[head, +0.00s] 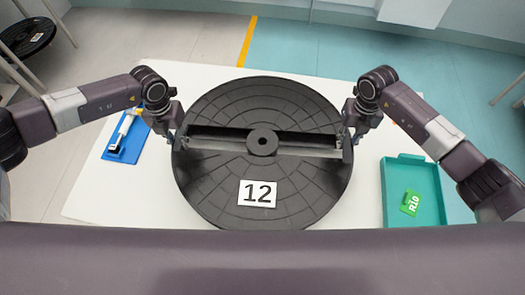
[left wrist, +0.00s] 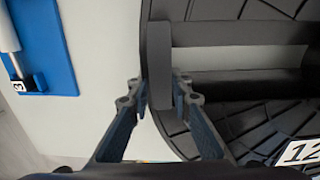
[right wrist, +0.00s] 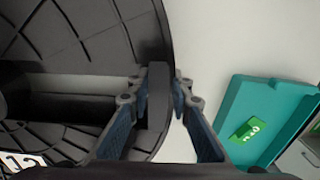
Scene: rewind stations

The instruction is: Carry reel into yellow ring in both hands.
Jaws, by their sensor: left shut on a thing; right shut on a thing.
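The reel (head: 225,110) is a large black disc with a white "12" label, a round hub and a grey bar across a slot. It is over the white table, roughly level; I cannot tell whether it touches the tabletop. My left gripper (head: 179,140) is shut on an upright grip at the reel's left edge, with a finger on each side in the left wrist view (left wrist: 156,92). My right gripper (head: 347,140) is shut on the matching grip at the right edge, also seen in the right wrist view (right wrist: 158,95). I see no yellow ring.
A blue holder (head: 125,143) with a white tool lies left on the white table (head: 95,205). A teal tray (head: 427,172) with a green "R10" card stands at right. A yellow floor stripe (head: 247,40) runs beyond the table. Another dark reel (head: 25,38) is at far left.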

